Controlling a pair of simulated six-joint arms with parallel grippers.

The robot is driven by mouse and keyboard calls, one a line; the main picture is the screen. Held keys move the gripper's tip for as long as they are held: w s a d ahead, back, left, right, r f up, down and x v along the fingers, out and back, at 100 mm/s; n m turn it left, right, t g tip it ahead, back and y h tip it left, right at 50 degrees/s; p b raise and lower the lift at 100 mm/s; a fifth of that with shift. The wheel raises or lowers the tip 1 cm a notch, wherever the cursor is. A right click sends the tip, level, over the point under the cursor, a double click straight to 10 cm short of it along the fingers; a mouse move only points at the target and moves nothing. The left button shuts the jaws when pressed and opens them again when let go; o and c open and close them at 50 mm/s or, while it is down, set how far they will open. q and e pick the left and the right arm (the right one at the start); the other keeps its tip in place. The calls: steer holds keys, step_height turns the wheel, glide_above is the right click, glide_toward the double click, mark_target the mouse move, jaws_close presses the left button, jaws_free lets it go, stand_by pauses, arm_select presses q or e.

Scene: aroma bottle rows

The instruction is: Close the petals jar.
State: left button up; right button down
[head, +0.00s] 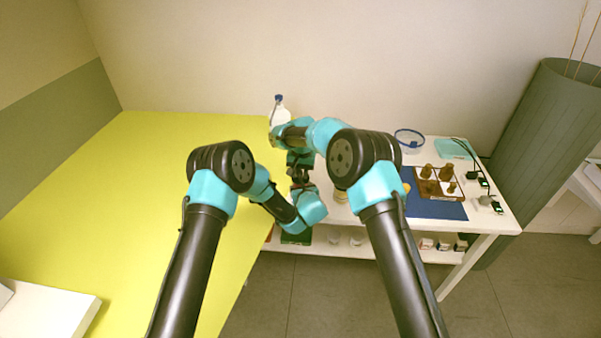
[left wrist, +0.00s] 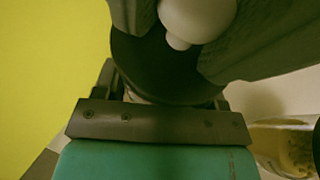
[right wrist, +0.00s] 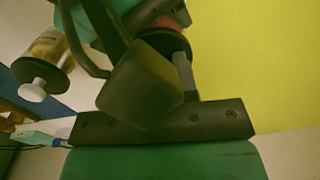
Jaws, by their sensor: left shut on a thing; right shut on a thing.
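The petals jar shows reddish in the right wrist view (right wrist: 166,21), partly hidden by arm parts. My left gripper (head: 303,188) is shut on its body. The round dark lid (left wrist: 165,68) with a white knob (left wrist: 197,14) lies over the jar in the left wrist view. My right gripper (head: 298,172) is shut on the lid's knob from above. Its dark fingers flank the knob in the left wrist view. The lid is very close to the jar's mouth; whether it sits fully down is hidden. Both grippers meet beside the yellow table (head: 150,190).
A yellow-filled jar with a white-knobbed dark lid (right wrist: 45,62) stands nearby. A white bottle (head: 279,112) stands behind my arms. The white shelf table (head: 500,222) holds a blue mat (head: 435,208), brown bottles (head: 445,173) and a clear bowl (head: 409,138).

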arm_select(q)
steer(key=shift+r, duration=0.1)
arm_select(e)
steer(key=shift+f, duration=0.65)
steer(key=c, duration=1)
jaws_free()
arm_select(q)
steer(key=shift+w, duration=0.1)
arm_select(e)
steer(key=shift+o, duration=1)
steer(key=shift+d+f, duration=0.1)
arm_select(q)
steer(key=shift+a, duration=0.1)
arm_select(e)
step_height(320, 180, up, 12)
steer(key=shift+r, duration=0.25)
steer(key=shift+d, duration=0.1)
arm_select(q)
steer(key=o, duration=1.3)
steer(key=shift+o, duration=0.2)
